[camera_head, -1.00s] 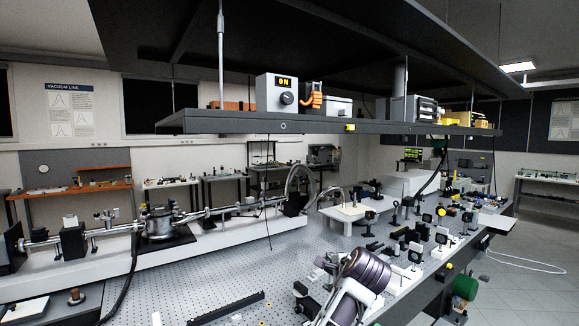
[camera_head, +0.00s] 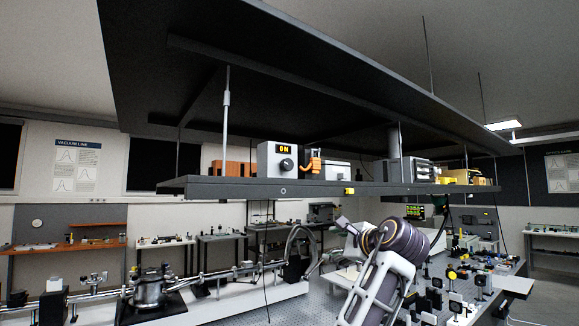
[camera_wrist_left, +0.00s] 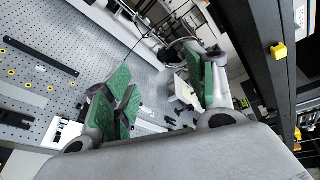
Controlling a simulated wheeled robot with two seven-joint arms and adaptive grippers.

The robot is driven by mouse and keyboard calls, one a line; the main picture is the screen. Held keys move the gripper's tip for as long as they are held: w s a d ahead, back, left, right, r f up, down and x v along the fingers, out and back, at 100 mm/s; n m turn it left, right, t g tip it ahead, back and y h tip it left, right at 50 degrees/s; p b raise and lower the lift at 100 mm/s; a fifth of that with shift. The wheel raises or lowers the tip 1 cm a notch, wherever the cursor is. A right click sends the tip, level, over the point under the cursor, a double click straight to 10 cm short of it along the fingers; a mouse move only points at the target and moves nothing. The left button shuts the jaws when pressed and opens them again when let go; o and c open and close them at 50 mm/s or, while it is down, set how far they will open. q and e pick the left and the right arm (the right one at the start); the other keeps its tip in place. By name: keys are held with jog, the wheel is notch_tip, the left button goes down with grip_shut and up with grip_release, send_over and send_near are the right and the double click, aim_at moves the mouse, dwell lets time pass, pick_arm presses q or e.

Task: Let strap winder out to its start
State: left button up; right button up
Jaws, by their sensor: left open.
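No part in view is clearly the strap winder. A small yellow block (camera_head: 349,191) sits on the front edge of the overhead shelf, and a yellow piece also shows on a dark beam in the left wrist view (camera_wrist_left: 278,50). An orange looped piece (camera_head: 313,162) stands on the shelf beside the box reading "ON". My left gripper (camera_head: 345,227) is raised below the shelf's front edge, apart from both, partly hidden by its own wrist. In the left wrist view its green-padded fingers (camera_wrist_left: 165,92) are spread apart with nothing between them. My right gripper is not visible.
The dark overhead shelf (camera_head: 240,189) runs across above my left arm, carrying the "ON" box (camera_head: 277,160) and other instruments. A thin metal post (camera_head: 226,115) rises from it. Below, many small optics mounts (camera_head: 452,276) stand on the perforated table. A vacuum line (camera_head: 200,290) runs at left.

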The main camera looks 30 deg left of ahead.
pick_arm(q)
jog(key=s+r+y, duration=0.3)
jog(key=s+r, duration=0.1)
jog(key=r, duration=0.8)
jog(key=n+g+y, duration=0.1)
jog(key=g, duration=0.1)
send_near(288, 164)
jog(key=v, duration=0.5)
jog(key=shift+w+a+f, duration=0.1)
jog(key=shift+w, duration=0.15)
jog(key=shift+a, duration=0.1)
jog(key=p+x, duration=0.3)
jog(key=x, duration=0.9)
jog(key=shift+s+a+r+p, duration=0.1)
jog(key=shift+a+r+p, duration=0.1)
jog(key=shift+p, duration=0.15)
jog(key=shift+w+a+f, duration=0.1)
jog(key=shift+w+a, duration=0.2)
jog(key=shift+a, duration=0.35)
jog(key=shift+c, duration=0.4)
jog(key=c, duration=1)
